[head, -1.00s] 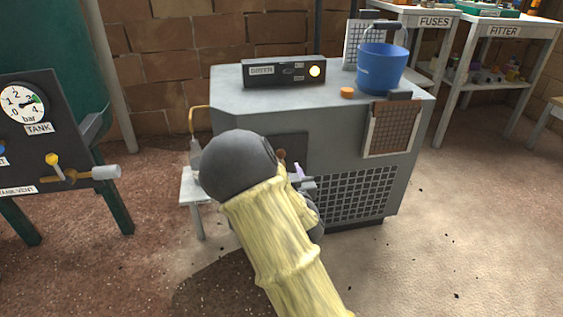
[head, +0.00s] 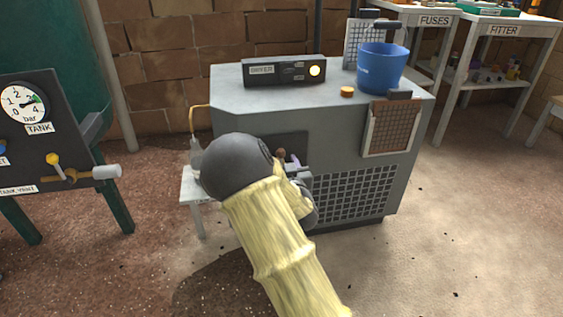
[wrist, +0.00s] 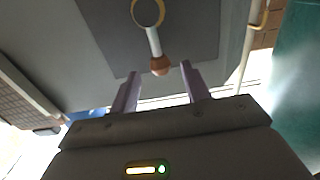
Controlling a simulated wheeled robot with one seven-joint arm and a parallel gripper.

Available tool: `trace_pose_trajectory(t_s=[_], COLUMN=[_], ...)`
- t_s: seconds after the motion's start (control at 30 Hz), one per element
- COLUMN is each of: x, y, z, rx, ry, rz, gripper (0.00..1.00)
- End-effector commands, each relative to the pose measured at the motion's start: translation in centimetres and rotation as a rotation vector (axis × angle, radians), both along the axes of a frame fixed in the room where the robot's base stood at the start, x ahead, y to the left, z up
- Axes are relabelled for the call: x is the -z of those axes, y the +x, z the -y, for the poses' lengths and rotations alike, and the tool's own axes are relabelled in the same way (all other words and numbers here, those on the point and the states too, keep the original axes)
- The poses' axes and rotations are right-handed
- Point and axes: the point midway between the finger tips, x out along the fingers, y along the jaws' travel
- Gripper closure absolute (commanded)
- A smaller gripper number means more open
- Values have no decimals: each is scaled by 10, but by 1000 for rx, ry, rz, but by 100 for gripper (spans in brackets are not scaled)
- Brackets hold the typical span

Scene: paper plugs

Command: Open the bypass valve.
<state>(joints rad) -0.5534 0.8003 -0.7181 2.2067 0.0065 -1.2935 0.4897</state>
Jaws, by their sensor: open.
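A lever, which I take for the bypass valve, shows in the wrist view with a pale stem (wrist: 153,42), a brown knob (wrist: 160,66) at its end and a brass ring (wrist: 148,11) at its base. It sits on a dark panel (wrist: 95,25) on the grey dryer cabinet (head: 240,115). My gripper (wrist: 159,75) is open, its two purple fingers apart with the knob between or just beyond their tips. I cannot tell whether they touch it. In the head view my arm hides most of the lever; a small brown knob (head: 281,154) shows by my fingers.
A blue bucket (head: 381,68), an orange cap (head: 347,91) and the DRYER control box (head: 284,72) are on the cabinet top. A small white stool (head: 195,186) stands left of it. The TANK gauge stand (head: 75,130), with its own yellow-handled valve, is farther left.

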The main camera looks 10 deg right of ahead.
Motion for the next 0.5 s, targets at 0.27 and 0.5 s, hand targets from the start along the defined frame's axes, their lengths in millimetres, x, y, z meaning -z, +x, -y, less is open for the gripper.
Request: trace_pose_trajectory(t_s=[0.27,0.5], x=[0,0], y=[11,21], z=[0,0], rx=[0,0], ry=[1,0], rz=[0,-1], gripper=[53,53])
